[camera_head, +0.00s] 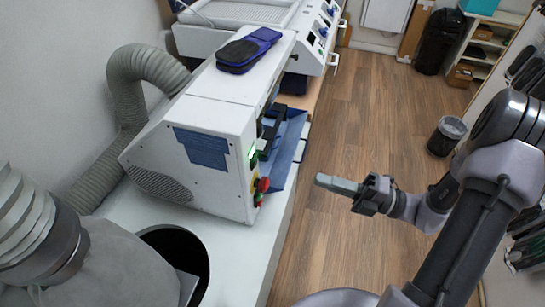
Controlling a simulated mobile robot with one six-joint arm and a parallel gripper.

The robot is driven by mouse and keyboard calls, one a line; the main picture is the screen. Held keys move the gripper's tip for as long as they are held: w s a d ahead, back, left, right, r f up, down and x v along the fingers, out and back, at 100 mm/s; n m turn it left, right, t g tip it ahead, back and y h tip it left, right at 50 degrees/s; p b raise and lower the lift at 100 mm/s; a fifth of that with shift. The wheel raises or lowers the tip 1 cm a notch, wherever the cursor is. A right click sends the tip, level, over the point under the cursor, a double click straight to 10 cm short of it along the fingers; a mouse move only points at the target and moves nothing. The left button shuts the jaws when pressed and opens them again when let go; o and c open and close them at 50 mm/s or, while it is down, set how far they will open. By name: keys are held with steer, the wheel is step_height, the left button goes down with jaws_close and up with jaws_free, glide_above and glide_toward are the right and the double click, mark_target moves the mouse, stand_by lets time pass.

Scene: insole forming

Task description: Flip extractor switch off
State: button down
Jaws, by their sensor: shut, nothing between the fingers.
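The white machine (207,120) stands on the bench at the left, with a grey hose behind it. On its right-hand face is a small control area with a lit green display (252,153) and a red and yellow switch (262,185) below it. Which control is the extractor switch I cannot tell. My gripper (330,183) is shut and empty, with its fingers pointing left. In the picture it is right of the red and yellow switch, apart from it, over the floor beside the bench.
A round dark opening (175,250) is in the bench at front left. A grey ribbed hose (140,85) runs behind. Wooden floor (375,90) is clear right of the bench; a bin (446,135) stands further right.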

mark_target(253, 156)
steer(key=shift+a, duration=0.1)
steer(key=b+x, duration=0.1)
steer(key=x, duration=1.3)
steer(key=shift+b, duration=0.4)
steer(key=r+p, duration=0.1)
steer(key=p, duration=0.2)
steer(key=shift+a+r, duration=0.1)
steer(key=shift+r, duration=0.1)
steer(key=shift+w+r+h+p, duration=0.1)
steer(key=shift+r+h+p, duration=0.2)
steer(key=shift+p, duration=0.7)
steer(key=shift+f+p, duration=0.15)
steer(key=shift+p, duration=0.75)
steer(key=shift+f, duration=0.25)
